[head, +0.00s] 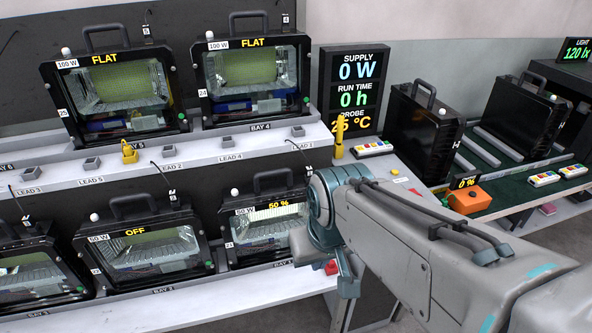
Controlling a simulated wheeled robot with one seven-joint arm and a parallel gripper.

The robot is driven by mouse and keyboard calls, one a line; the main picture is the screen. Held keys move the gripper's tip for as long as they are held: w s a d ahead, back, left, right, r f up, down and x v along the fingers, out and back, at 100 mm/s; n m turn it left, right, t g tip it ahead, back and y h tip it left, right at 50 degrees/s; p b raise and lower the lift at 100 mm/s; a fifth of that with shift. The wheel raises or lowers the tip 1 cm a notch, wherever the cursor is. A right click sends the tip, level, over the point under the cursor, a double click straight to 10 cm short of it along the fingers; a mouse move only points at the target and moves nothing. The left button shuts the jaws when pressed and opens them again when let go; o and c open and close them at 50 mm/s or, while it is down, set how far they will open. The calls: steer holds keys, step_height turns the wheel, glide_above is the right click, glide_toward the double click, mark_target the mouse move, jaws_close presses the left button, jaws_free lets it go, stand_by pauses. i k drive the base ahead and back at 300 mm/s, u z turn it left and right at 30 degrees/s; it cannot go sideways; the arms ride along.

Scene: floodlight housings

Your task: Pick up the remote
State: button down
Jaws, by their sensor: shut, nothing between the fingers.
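Two similar white remotes, one on the left (543,179) and one on the right (572,171), lie on the green surface at the right. My gripper (342,312) hangs below my wrist in front of the lower shelf's right end, lower in the picture than all three remotes and apart from them. It is shut and empty. My forearm hides part of the bench, and the fingertips show poorly.
Floodlight housings stand on the upper shelf (235,146) and lower shelf at left. A yellow probe (339,137) stands beside the supply display (352,85). A black housing (424,127) and an orange box (468,200) are at right.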

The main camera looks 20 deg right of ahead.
mark_target(360, 150)
steer(key=z, duration=2.7)
steer(key=i, duration=2.45)
steer(key=u, duration=3.25)
